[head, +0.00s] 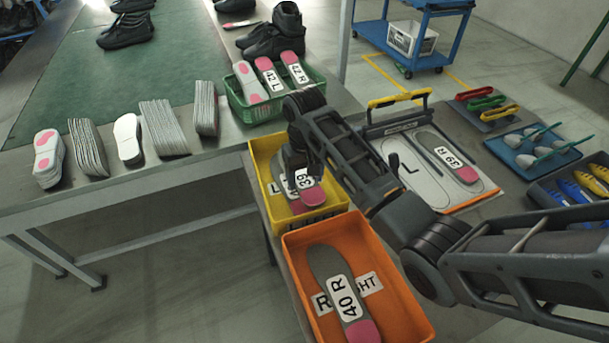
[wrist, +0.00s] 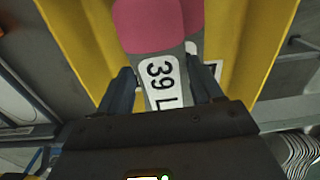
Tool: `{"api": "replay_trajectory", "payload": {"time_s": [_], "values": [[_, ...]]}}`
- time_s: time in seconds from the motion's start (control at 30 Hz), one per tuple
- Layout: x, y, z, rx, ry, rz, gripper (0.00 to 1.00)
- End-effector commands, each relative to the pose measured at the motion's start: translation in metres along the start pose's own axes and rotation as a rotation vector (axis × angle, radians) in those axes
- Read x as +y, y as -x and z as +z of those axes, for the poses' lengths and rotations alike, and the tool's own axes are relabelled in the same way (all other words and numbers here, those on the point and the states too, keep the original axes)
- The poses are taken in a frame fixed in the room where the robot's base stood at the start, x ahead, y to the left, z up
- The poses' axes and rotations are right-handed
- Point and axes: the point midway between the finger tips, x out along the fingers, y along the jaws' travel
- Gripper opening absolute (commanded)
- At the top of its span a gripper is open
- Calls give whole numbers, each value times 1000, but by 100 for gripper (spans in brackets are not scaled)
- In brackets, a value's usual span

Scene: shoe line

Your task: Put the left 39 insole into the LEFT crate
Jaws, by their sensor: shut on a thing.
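A grey insole with a pink heel and a "39 L" label (wrist: 160,84) is between the two fingers of my gripper (wrist: 158,92). My gripper, seen also in the head view (head: 304,178), is shut on it, over the yellow LEFT crate (head: 258,160). The yellow crate fills much of the wrist view (wrist: 72,32). In the head view the insole's pink end (head: 313,196) shows inside the crate's outline. Another pink end shows just below it, so a second insole seems to lie underneath. My arm hides part of the crate and its label.
An orange crate (head: 405,300) with a 40 R insole stands in front of the yellow one. A green crate (head: 237,108) with several insoles is behind. A board (head: 425,198) with an "L" outline and a 39 R insole (head: 448,155) lies to the right.

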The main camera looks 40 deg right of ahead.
Motion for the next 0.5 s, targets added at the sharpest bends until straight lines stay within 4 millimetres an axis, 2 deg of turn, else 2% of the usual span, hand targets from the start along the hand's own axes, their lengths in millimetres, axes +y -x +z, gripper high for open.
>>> {"api": "replay_trajectory", "payload": {"time_s": [0.43,0.47,0.5], "values": [[0,-10,0,0,1,1,36],[0,-10,0,0,1,0,66],[0,-10,0,0,1,0,70]]}}
